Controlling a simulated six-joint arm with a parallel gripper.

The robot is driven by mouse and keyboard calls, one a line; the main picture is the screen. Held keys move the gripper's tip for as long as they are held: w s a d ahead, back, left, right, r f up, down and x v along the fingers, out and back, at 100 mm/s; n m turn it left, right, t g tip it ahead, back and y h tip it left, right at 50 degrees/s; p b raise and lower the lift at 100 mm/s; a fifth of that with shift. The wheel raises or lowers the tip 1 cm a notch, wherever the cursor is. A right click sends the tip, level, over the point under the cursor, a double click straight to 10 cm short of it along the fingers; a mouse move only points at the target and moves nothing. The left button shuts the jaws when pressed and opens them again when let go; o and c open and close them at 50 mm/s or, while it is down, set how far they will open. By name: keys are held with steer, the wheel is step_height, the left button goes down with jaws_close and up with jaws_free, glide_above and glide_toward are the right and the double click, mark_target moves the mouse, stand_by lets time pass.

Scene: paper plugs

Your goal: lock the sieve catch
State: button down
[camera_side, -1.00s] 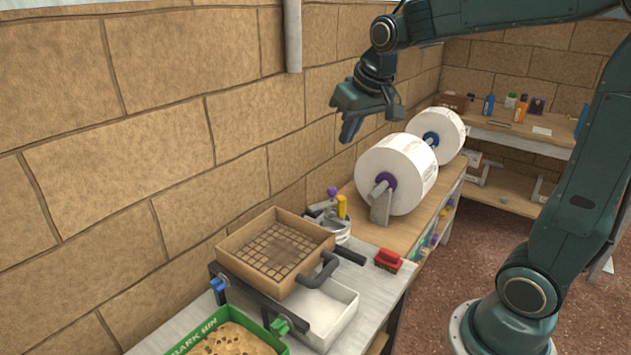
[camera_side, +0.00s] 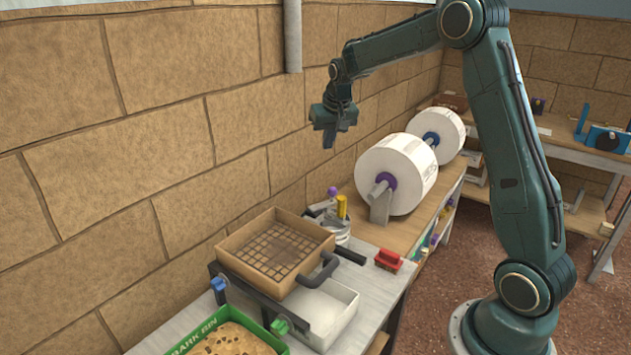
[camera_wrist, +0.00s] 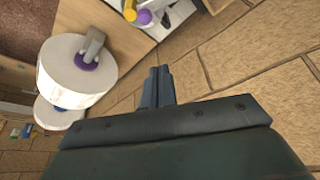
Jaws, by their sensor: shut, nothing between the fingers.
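The sieve (camera_side: 277,249) is a square tan wooden frame with a dark mesh, on a dark rail frame at the bench's near end. A dark curved handle (camera_side: 318,270) is on its right side. A blue knob (camera_side: 218,285) is at the rail's left end and a green knob (camera_side: 280,327) at its near end; I cannot tell which part is the catch. My gripper (camera_side: 330,138) is shut and empty, high above the bench near the wall, well up and beyond the sieve.
A white tray (camera_side: 347,312) sits under the sieve, beside a green bark bin (camera_side: 175,348). A red brush (camera_side: 388,260) lies right of the sieve. A can of tools (camera_side: 338,229) and large paper rolls (camera_side: 398,172) stand behind. The wall runs close along the left.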

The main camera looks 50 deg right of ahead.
steer(key=shift+m, duration=0.3)
steer(key=d+f, duration=0.1)
steer(key=w+d+f, duration=0.2)
steer(key=shift+d+f, duration=0.25)
steer(key=shift+f, duration=0.05)
steer(key=shift+f, duration=0.1)
step_height(320, 180, down, 10)
steer(key=shift+s+a, duration=0.2)
steer(key=shift+s, duration=0.05)
stand_by(0.8)
